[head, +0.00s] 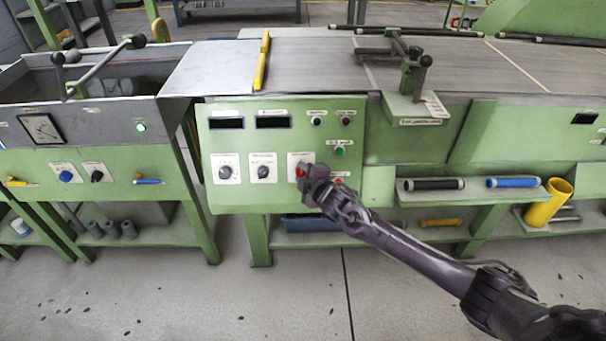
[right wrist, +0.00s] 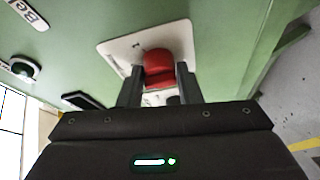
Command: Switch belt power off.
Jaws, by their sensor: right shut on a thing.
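The green control panel (head: 240,189) stands at the middle of the head view. It carries knobs, displays and buttons. A red rotary knob (head: 302,169) on a white plate sits at the panel's lower right, partly hidden by my right gripper (head: 307,175). In the right wrist view the red knob (right wrist: 158,66) stands on its white plate (right wrist: 118,50), between the two fingers of my right gripper (right wrist: 158,88). The gripper is shut on the red knob. The label of the plate is too small to read. My left gripper does not show.
A conveyor belt (head: 320,62) runs above the panel. A shelf with a yellow cup (head: 547,204) is at the right. The floor in front is clear.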

